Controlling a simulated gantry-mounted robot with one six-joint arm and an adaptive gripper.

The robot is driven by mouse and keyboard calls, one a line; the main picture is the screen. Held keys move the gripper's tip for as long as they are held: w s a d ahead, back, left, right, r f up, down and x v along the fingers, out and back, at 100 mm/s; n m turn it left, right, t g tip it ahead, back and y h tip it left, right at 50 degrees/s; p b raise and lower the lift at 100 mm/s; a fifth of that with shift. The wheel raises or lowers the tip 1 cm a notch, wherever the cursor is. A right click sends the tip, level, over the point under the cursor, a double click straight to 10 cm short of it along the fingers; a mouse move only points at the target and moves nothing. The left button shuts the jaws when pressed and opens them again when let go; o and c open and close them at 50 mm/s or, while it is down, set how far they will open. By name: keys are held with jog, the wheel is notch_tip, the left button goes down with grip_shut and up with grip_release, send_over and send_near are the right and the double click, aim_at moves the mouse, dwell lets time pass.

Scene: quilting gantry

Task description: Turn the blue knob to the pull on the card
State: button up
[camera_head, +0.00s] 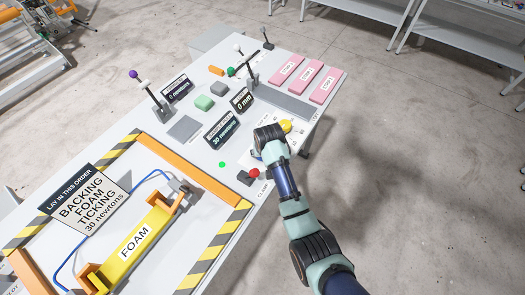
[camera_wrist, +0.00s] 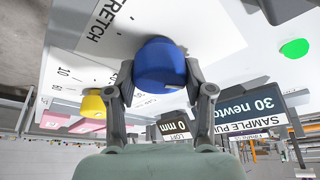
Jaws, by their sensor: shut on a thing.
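In the wrist view, my gripper (camera_wrist: 160,75) is shut on the blue knob (camera_wrist: 160,58), one finger on each side. The knob stands on a white panel marked "STRETCH" with a printed scale. In the head view, my gripper (camera_head: 268,136) is over the panel near the table's right edge and hides the blue knob. The card (camera_head: 86,196) reads "BACKING FOAM TICKING 30 newtons". The sample pull display (camera_head: 222,130) reads 30 newtons; it also shows, cut off, in the wrist view (camera_wrist: 268,106).
A yellow knob (camera_head: 286,126) stands just beyond my gripper. A red button (camera_head: 254,173) and a green light (camera_head: 222,164) are nearby. Two other displays read 0 mm (camera_head: 242,99) and 0 newtons (camera_head: 177,88). Levers and pink blocks (camera_head: 305,76) stand farther back.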

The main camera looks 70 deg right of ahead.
jog(key=o, duration=1.2)
jog(key=shift+c, duration=0.2)
jog(key=v, duration=1.2)
